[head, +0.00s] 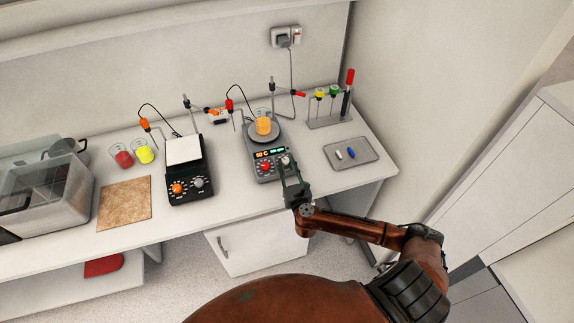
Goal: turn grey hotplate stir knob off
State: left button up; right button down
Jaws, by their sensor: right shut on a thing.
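The grey hotplate (255,174) stands on the bench at the centre, with a round plate and a beaker of orange liquid (264,124) on top. Its display is lit in orange and green. A red knob (266,167) shows on the left of its front panel. My right gripper (287,166) reaches in from the front right and is shut at the right side of that panel, where the stir knob is. The fingers largely cover this knob, so its pointer and setting cannot be read. My left gripper is not in view.
A black hotplate (190,187) with a white square top stands to the left. A grey tray (352,151) with a white and a blue piece lies to the right. A rack (331,119) stands behind it. A cork mat (124,204) and clear box (52,205) are at left.

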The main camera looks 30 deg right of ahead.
jog(key=shift+d, duration=0.1)
jog(key=n+y+p, duration=0.2)
jog(key=p, duration=0.1)
jog(key=shift+s+d+r+t+y, duration=0.1)
jog(key=shift+s+d+t+y, duration=0.05)
jog(key=shift+d+t+y, duration=0.15)
jog(key=shift+n+y, duration=0.5)
jog(key=shift+n, duration=0.1)
jog(key=shift+d+n+y, duration=0.1)
jog(key=shift+n+y, duration=0.4)
jog(key=shift+y, duration=0.1)
jog(key=shift+d+f+n+y, duration=0.1)
jog(key=shift+f+n+y, duration=0.1)
jog(key=shift+n+y, duration=0.55)
jog(key=n+g+y+b, duration=0.1)
jog(key=n+y+b, duration=0.3)
jog(key=b, duration=0.1)
jog(key=n+g+y+b, duration=0.1)
jog(key=n+y+b, duration=0.1)
jog(key=b, duration=0.1)
jog(key=shift+w+d+f+g+y, duration=0.2)
jog(key=shift+w+d+g+y, duration=0.05)
jog(key=shift+d+g+y, duration=0.1)
jog(key=shift+d+r+n+g+y+b, duration=0.1)
jog(key=shift+r+n+g+y+b, duration=0.15)
jog(key=shift+n+g+y+b, duration=0.4)
jog(key=shift+w+r+n+g+y+b, duration=0.15)
jog(key=shift+n+g+y+b, duration=0.3)
jog(key=shift+n+y, duration=0.25)
